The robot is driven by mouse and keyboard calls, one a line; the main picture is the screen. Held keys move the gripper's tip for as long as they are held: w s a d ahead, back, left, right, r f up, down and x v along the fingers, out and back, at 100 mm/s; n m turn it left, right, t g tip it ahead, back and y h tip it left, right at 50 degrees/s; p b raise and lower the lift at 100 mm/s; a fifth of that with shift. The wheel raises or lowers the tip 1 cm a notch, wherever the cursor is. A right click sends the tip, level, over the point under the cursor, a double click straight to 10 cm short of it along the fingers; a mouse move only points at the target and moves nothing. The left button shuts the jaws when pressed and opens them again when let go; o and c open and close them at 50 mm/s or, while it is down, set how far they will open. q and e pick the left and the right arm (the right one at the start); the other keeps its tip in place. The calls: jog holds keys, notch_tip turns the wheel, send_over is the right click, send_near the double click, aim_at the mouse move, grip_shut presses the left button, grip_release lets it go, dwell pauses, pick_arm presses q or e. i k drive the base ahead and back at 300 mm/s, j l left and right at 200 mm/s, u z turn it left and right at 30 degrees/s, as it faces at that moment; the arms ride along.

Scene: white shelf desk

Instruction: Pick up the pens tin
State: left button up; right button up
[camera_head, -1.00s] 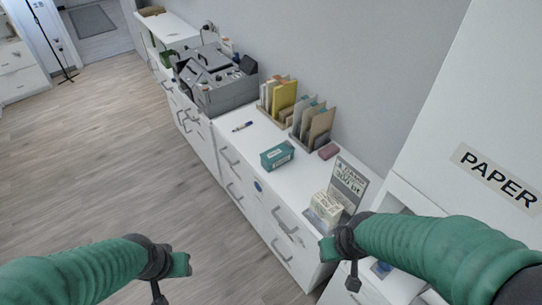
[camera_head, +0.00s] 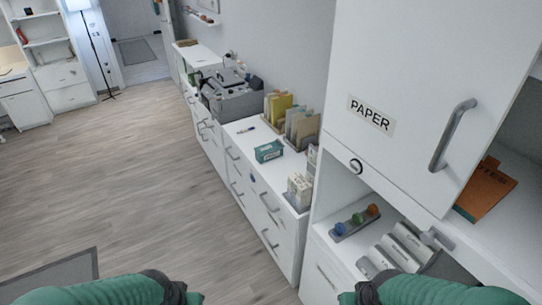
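I cannot clearly identify a pens tin in the head view. A teal box (camera_head: 268,151) with pale lettering sits on the low white cabinet, near its front edge, but I cannot tell whether it is the tin. A white shelf desk (camera_head: 15,88) stands far off at the upper left, its small items too small to make out. My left gripper (camera_head: 188,294) and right gripper (camera_head: 349,297) are at the bottom edge, mostly cut off, far from these things. Neither shows its fingers clearly, and nothing visible is held.
A tall white cabinet marked PAPER (camera_head: 345,60) rises close at the right, with a handle and open shelf below. The low white cabinet (camera_head: 240,175) runs along the wall. A floor lamp (camera_head: 92,45) stands far left. The wooden floor (camera_head: 130,180) is open; a grey mat (camera_head: 50,280) lies lower left.

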aim_at(262, 159)
jog(key=i+j+z, duration=0.1)
jog(key=z, duration=1)
jog(key=i+j+z, duration=0.15)
jog(key=j+z, duration=0.3)
jog(key=j, duration=0.4)
jog(key=j+z, duration=0.45)
jog(key=j, duration=0.45)
jog(key=k+j+z, duration=0.15)
jog(key=j+z, duration=0.3)
jog(key=j, duration=0.4)
jog(key=k+j, duration=0.1)
jog(key=j, duration=0.45)
jog(key=k+j, duration=0.1)
jog(key=j, duration=0.5)
jog(key=k+j, duration=0.1)
jog(key=j, duration=0.45)
